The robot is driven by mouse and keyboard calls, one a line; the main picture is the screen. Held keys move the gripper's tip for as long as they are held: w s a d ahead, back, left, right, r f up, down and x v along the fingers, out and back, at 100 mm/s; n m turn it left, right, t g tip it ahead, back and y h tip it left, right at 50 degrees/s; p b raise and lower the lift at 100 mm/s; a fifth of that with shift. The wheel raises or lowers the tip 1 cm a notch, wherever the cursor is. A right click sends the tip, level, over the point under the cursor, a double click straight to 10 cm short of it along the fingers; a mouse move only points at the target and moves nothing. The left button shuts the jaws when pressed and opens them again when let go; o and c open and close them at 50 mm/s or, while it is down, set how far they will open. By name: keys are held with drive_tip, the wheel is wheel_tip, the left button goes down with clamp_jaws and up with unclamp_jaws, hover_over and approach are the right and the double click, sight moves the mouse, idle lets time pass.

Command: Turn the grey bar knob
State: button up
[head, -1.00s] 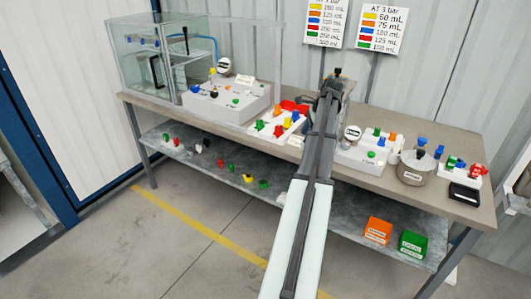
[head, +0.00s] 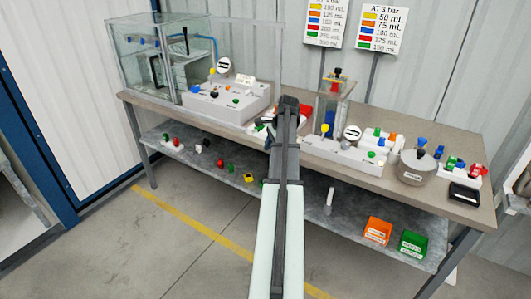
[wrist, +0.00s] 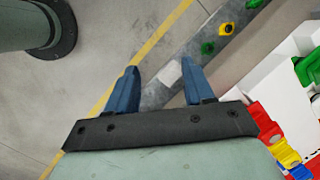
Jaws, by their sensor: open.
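I cannot pick out the grey bar knob for certain in either view. The grey console (head: 228,105) at the back left of the bench carries several small knobs, too small to tell apart by shape. My gripper (wrist: 160,82) is open and empty in the wrist view, its two blue fingers apart over the floor and the lower shelf's edge. In the head view my arm reaches to the bench's front edge, and its dark end hides part of the white tray in the middle.
A clear column with blue liquid (head: 328,115) and a white block (head: 345,155) stand right of my arm. A steel pot (head: 415,168) is farther right. Loose knobs and bins lie on the lower shelf (head: 290,190).

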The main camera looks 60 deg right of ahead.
drive_tip(key=shift+w+a+f+n, duration=0.3)
drive_tip(key=shift+w+a+f, duration=0.2)
drive_tip(key=shift+w+a, duration=0.3)
drive_tip(key=shift+o, duration=0.3)
drive_tip(key=shift+o, duration=0.8)
drive_tip(key=shift+s+d, duration=0.15)
drive_tip(key=shift+o, duration=0.3)
drive_tip(key=s+d+r+m, duration=0.1)
drive_tip(key=s+d+r, duration=0.1)
drive_tip(key=s+d, duration=0.2)
drive_tip(key=shift+s+r+h, duration=0.3)
drive_tip(key=shift+s+r, duration=0.05)
drive_tip(key=shift+s, duration=0.75)
wheel_tip(320, 180, up, 16)
drive_tip(key=g+h, duration=0.1)
drive_tip(key=g, duration=0.2)
hover_over(347, 143)
wheel_tip(347, 143, down, 14)
drive_tip(key=shift+w+r, duration=0.1)
drive_tip(key=shift+r, duration=0.1)
